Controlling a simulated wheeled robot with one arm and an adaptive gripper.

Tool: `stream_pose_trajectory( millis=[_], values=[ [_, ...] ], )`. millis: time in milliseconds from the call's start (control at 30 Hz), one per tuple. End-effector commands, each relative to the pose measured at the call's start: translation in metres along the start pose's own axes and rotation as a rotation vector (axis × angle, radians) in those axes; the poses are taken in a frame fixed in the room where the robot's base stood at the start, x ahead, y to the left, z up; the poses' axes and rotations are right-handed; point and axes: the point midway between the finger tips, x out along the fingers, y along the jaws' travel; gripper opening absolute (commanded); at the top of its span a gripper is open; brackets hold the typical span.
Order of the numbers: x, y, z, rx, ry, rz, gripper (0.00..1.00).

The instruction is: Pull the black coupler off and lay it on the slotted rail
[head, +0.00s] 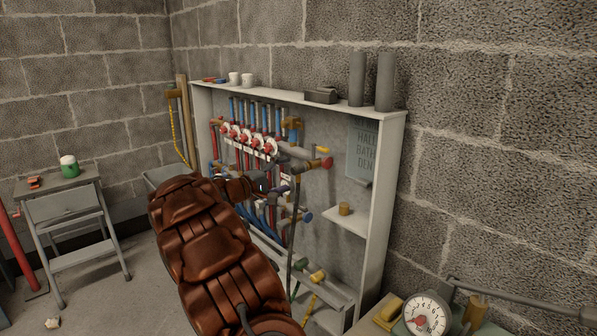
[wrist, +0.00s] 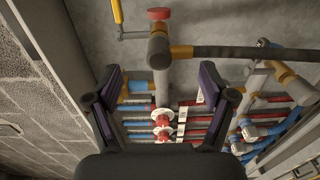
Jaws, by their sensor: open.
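My gripper (wrist: 162,84) is open, its two dark fingers spread on either side of a grey pipe, with nothing held. In the head view my gripper (head: 274,184) is at the pipework, partly hidden by my arm. Ahead of the fingers, a dark grey collar (wrist: 159,51) sits on the pipe, with a yellow ring (wrist: 181,52) and a black hose (wrist: 245,53) leading right. I cannot tell for sure whether this collar is the black coupler. A pale rail (head: 330,292) with several hose ends runs low across the cabinet; its slots are too small to make out.
The white cabinet (head: 397,165) encloses red and blue pipes and a manifold with red-and-white dials (head: 245,138). A small shelf (head: 350,221) holds a brass piece (head: 344,208). A red knob (wrist: 159,14) tops the pipe. A gauge (head: 426,315) stands at front right.

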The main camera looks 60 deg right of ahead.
Motion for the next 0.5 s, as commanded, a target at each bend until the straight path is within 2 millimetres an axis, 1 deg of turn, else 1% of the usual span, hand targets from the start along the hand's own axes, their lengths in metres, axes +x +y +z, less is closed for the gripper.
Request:
stream_pose_trajectory(
  millis=[33,200,300,500],
  values=[
    [0.007,0.001,0.001,0.0,-0.003,-0.001,0.82],
    [0.027,0.0,0.001,0.002,-0.004,0.003,0.82],
    [0.037,0.001,0.001,0.003,-0.004,0.003,0.82],
    [0.051,0.001,0.001,0.002,-0.002,0.001,0.82]
  ],
)
